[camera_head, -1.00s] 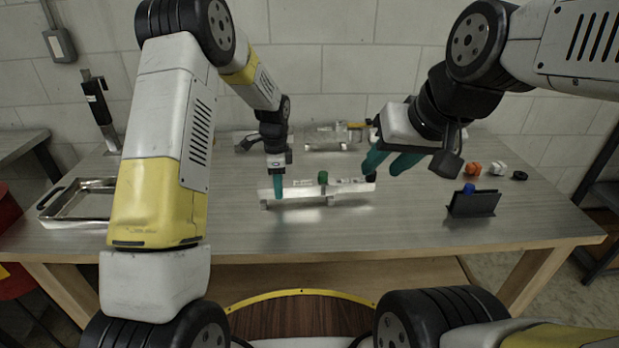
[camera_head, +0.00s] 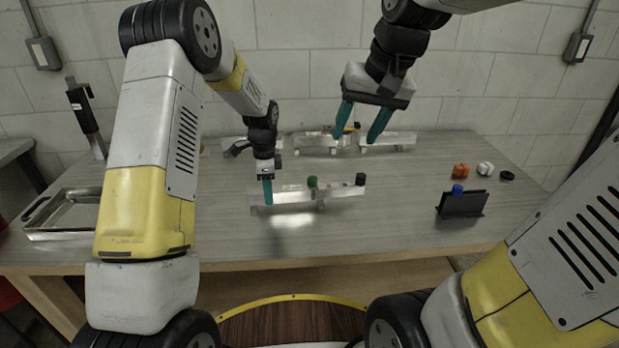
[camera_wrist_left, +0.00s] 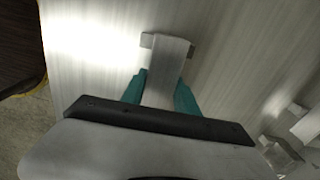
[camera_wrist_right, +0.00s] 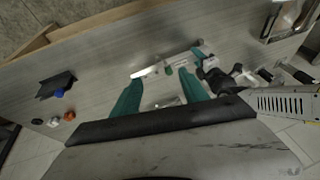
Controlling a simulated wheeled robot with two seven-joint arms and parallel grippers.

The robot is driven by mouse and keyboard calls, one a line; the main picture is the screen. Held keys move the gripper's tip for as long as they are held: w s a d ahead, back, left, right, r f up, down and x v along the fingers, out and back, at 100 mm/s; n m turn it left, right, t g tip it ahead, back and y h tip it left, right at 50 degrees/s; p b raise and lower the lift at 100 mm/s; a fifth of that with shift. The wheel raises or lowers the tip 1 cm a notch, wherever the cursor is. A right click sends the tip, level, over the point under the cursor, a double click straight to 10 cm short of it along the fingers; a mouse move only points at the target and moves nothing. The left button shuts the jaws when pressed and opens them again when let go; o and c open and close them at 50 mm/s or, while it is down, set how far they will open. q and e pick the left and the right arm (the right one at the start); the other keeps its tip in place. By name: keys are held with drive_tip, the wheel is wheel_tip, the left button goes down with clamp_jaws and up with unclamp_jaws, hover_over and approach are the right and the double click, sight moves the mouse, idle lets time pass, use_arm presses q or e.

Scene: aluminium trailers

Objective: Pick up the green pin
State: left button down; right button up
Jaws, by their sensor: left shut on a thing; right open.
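The green pin (camera_head: 312,182) stands upright on the middle of the near aluminium trailer (camera_head: 337,191). It also shows in the right wrist view (camera_wrist_right: 168,70). My left gripper (camera_head: 267,192) is shut on the trailer's left end, left of the green pin. The left wrist view shows the trailer (camera_wrist_left: 168,68) between the teal fingers (camera_wrist_left: 160,95). My right gripper (camera_head: 360,122) is open and empty, raised behind and to the right of the green pin. In the right wrist view its open fingers (camera_wrist_right: 160,92) point across the table towards the trailer.
A black pin (camera_head: 360,179) stands at the trailer's right end. More trailers (camera_head: 388,140) stand at the back. To the right are a black holder (camera_head: 462,205) with a blue pin (camera_head: 457,190), and orange, white and black small parts. A metal tray (camera_head: 62,225) lies far left.

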drive_tip(key=w+a+f+g, duration=0.2)
drive_tip(key=w+f, duration=0.1)
drive_tip(key=w, duration=0.7)
drive_tip(key=m+g+h, duration=0.2)
hover_over(313, 178)
wheel_tip(313, 178, down, 8)
wheel_tip(313, 178, down, 13)
drive_tip(key=shift+r, duration=0.2)
clamp_jaws()
